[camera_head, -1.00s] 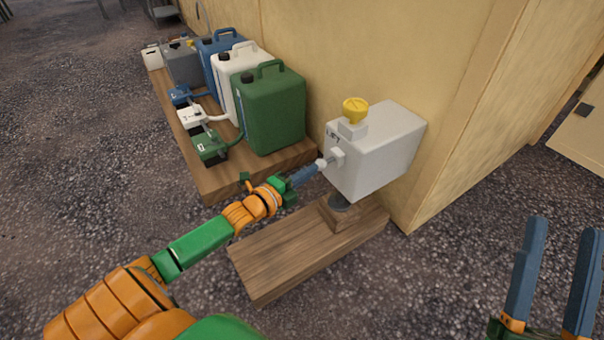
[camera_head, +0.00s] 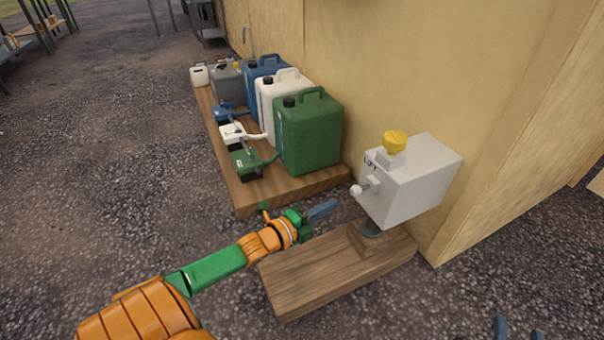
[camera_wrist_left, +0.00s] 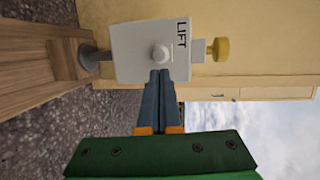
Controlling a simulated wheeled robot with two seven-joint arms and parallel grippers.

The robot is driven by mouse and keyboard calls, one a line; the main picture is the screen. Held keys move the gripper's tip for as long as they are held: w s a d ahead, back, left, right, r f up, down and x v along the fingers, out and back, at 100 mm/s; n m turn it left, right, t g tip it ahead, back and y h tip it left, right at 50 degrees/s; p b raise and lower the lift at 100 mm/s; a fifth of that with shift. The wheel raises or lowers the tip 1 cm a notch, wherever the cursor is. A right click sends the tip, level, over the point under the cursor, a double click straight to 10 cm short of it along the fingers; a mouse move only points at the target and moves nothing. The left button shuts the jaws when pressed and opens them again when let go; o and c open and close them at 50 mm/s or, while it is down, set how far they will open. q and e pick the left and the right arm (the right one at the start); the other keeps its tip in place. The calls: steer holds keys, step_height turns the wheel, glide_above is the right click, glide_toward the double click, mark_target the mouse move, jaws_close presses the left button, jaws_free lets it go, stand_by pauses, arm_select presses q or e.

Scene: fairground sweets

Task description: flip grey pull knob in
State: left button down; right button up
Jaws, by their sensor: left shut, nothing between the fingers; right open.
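The grey pull knob (camera_head: 356,191) is a pale ball on a short stem, standing out from the front face of a light grey box (camera_head: 415,185) marked LIFT. It also shows in the left wrist view (camera_wrist_left: 161,53), seen end-on just beyond my fingertips. My left gripper (camera_head: 333,205) is shut and empty. Its blue fingers point at the knob, with a small gap between tips and knob in the head view. My right gripper (camera_head: 518,328) is mostly cut off at the bottom edge; only its blue fingertips show, apart and empty.
A yellow knob (camera_head: 395,142) sits on top of the box. The box stands on a post on a wooden plank (camera_head: 320,270). Several jerrycans, the nearest green (camera_head: 312,135), stand on a wooden platform behind. A tan wall (camera_head: 400,70) is close behind the box.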

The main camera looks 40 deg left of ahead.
arm_select(q)
steer(key=s+a+p, duration=0.1)
steer(key=s+p, duration=0.2)
steer(key=s, duration=0.4)
steer(key=shift+s+r, duration=0.25)
steer(key=shift+r, duration=0.2)
arm_select(e)
steer(key=s+d+f+g+h, duration=0.1)
steer(key=s+d+f+g, duration=0.1)
steer(key=s+f+g, duration=0.4)
steer(key=s+d+f+g+h, duration=0.2)
steer(key=s+f+g, duration=0.4)
steer(key=s+f, duration=0.3)
steer(key=shift+d+f+m+g, duration=0.3)
steer(key=shift+d+m+g, duration=0.1)
steer(key=shift+d, duration=0.1)
arm_select(q)
steer(key=shift+a, duration=0.1)
